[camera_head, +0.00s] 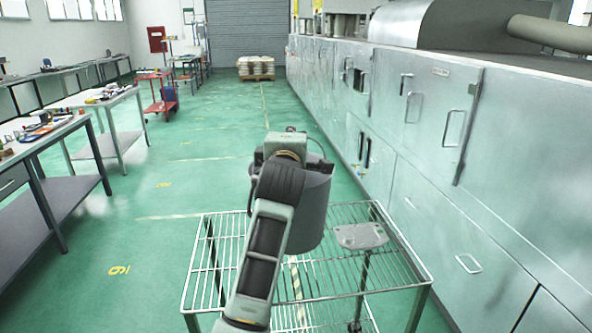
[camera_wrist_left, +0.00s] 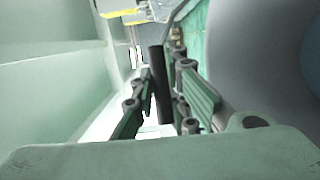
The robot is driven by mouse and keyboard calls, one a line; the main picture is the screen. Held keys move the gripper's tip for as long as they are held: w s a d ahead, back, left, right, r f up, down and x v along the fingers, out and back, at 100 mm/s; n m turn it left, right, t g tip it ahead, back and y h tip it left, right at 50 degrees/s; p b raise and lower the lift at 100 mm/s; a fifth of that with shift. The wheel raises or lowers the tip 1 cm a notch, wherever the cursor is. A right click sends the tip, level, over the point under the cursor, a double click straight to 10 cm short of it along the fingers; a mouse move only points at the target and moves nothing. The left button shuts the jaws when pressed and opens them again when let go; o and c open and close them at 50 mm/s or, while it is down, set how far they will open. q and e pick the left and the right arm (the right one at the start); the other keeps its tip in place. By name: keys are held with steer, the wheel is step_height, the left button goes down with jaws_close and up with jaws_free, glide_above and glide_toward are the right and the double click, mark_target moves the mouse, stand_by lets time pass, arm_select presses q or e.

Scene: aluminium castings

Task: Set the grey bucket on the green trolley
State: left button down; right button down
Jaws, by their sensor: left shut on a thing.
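The grey bucket (camera_head: 318,212) hangs upright under my left gripper (camera_head: 290,138), partly hidden behind my left arm. In the left wrist view, my left gripper (camera_wrist_left: 163,100) is shut on the bucket's dark handle grip (camera_wrist_left: 158,75), and the bucket's grey side (camera_wrist_left: 265,60) fills the right. The green trolley (camera_head: 215,262) has a wire top and stands below and around the bucket in the head view. The bucket appears over the far middle of its top; I cannot tell whether its base touches the wires. My right gripper is not in view.
A flat grey casting (camera_head: 362,236) lies on the trolley's right side. A long row of metal cabinets (camera_head: 415,110) runs close along the right. Workbenches (camera_head: 40,145) stand on the left, with open green floor (camera_head: 150,215) between.

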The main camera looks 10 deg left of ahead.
arm_select(q)
steer(key=a+f+p, duration=0.4)
steer(key=a+f, duration=0.5)
steer(key=a, duration=0.2)
steer(key=shift+w+f, duration=0.35)
steer(key=shift+w, duration=0.05)
steer(key=c, duration=2.1)
jaws_free()
steer(key=shift+s+f, duration=0.1)
steer(key=shift+f, duration=0.35)
steer(key=o, duration=0.4)
steer(key=shift+s+r, duration=0.1)
steer(key=shift+c, duration=0.2)
steer(key=shift+a, duration=0.1)
steer(key=s+d+b, duration=0.1)
steer(key=s+b, duration=0.1)
steer(key=s, duration=1)
